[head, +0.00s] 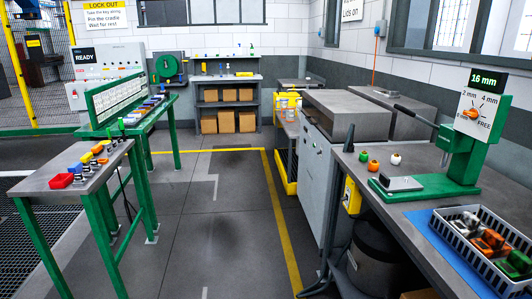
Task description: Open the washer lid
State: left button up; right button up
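The washer looks to be the grey cabinet (316,168) right of the middle, behind the near right workbench. Its broad flat grey lid (345,112) lies level on top and looks shut. Small marks or controls show on the cabinet's front, too small to read. A second grey flat-topped box (392,100) stands just behind and to the right, and I cannot tell if it is part of the washer. The near bench hides the cabinet's lower right side. Neither of my grippers is in view.
The near right bench (410,205) holds a green gauge stand (468,150) and a crate (475,250) of parts. Green-legged tables (68,180) line the left. The floor (215,220) between is clear, with a yellow line.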

aim_at(371, 122)
jog(key=i, duration=3.55)
